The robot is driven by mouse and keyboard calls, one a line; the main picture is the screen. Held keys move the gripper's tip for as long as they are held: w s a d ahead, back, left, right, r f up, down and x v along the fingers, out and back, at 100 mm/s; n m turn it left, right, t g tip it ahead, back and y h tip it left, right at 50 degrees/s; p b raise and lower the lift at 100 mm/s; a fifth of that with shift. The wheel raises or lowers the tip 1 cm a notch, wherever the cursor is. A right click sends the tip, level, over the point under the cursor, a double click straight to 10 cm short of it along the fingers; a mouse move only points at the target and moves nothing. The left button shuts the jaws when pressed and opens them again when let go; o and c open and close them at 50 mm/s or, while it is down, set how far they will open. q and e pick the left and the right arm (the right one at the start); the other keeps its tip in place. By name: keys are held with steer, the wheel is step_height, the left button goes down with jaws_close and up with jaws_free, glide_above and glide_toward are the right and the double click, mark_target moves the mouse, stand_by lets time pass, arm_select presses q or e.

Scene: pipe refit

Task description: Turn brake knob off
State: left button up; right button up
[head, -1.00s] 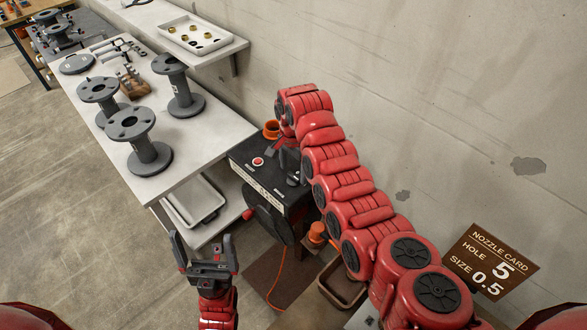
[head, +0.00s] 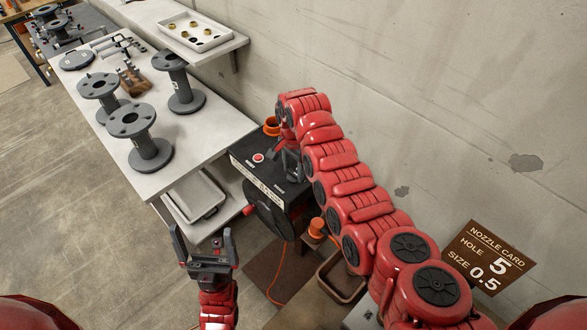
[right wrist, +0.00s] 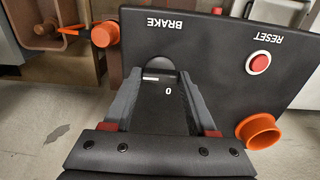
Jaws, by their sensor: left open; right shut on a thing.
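The black control box (head: 245,163) stands beside the wall, its top carrying the BRAKE and RESET labels. In the right wrist view, the box top (right wrist: 215,55) reads upside down. The dark brake knob (right wrist: 162,68) is between the two fingers of my right gripper (right wrist: 163,85), under the BRAKE label. My right gripper is shut on this knob. A short white line and a "0" show between the fingers. In the head view the right gripper (head: 288,163) is partly hidden by my arm. My left gripper (head: 205,252) is open and empty, in front of the box.
A red reset button (right wrist: 259,62) and an orange cup (right wrist: 258,131) are near the right gripper. A grey bench (head: 195,135) with several flanged spools stands at left. A brown bin (head: 342,277) is on the right. The wall is close behind the box.

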steer(key=shift+f+n+b, duration=0.2)
steer(key=shift+n+b, duration=0.2)
steer(key=shift+b, duration=0.45)
steer(key=n+b, duration=0.6)
steer(key=b, duration=0.3)
steer(key=shift+n, duration=0.3)
steer(key=n+b, duration=0.5)
steer(key=n, duration=0.1)
steer(key=shift+b, duration=0.3)
steer(key=shift+r+n+b, duration=0.15)
steer(key=shift+n+b, duration=0.6)
steer(key=shift+n, duration=0.45)
steer(key=shift+n+b, duration=0.45)
steer(key=shift+n, duration=0.55)
steer(key=shift+r, duration=0.1)
steer(key=o, duration=1.4)
steer(key=shift+c, duration=0.2)
